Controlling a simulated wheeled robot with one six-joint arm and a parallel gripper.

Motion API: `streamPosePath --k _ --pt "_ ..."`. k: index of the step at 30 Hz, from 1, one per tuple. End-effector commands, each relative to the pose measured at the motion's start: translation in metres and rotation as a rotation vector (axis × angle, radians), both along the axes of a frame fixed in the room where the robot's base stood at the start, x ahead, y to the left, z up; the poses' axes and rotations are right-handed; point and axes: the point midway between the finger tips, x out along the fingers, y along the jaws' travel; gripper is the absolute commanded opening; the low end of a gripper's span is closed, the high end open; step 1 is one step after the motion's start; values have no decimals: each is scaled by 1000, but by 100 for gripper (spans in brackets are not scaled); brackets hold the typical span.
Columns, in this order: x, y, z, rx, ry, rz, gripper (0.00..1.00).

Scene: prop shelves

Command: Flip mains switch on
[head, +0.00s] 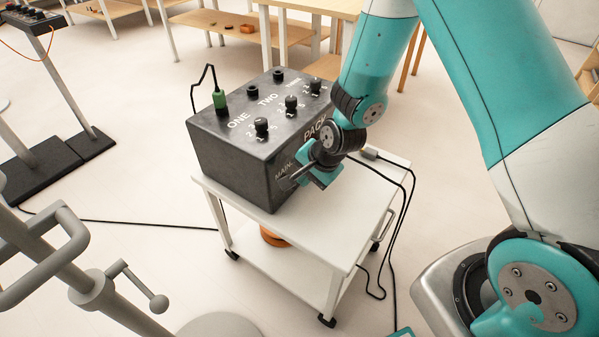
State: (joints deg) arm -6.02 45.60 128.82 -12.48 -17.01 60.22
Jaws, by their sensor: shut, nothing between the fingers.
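A dark grey control box (225,157) stands on a white wheeled cart (325,235). Its sloped top carries the labels ONE and TWO, several black knobs (262,126), round sockets and a green plug (220,101) with a black wire. The lettering "MAIN" shows on the front face, partly covered by my gripper. My gripper (287,182) is shut and empty, its fingertips close to the front face beside that lettering. I cannot tell whether it touches the box. The mains switch itself is hidden or too small to make out.
Black cables (405,205) hang off the cart's right side. An orange object (272,237) sits on the lower shelf. A grey stand with a crank handle (130,285) is at front left, a control stand (60,90) at far left. Wooden shelves (215,22) stand behind.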

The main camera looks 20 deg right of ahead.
Motion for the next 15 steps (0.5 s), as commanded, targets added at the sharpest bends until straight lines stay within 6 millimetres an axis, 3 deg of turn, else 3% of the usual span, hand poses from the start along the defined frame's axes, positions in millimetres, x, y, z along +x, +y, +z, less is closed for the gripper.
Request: streamPosePath --k 9,15 --pt "-10 -7 71 -1 -2 1 0" --pt "-13 -9 95 -1 1 1 0"
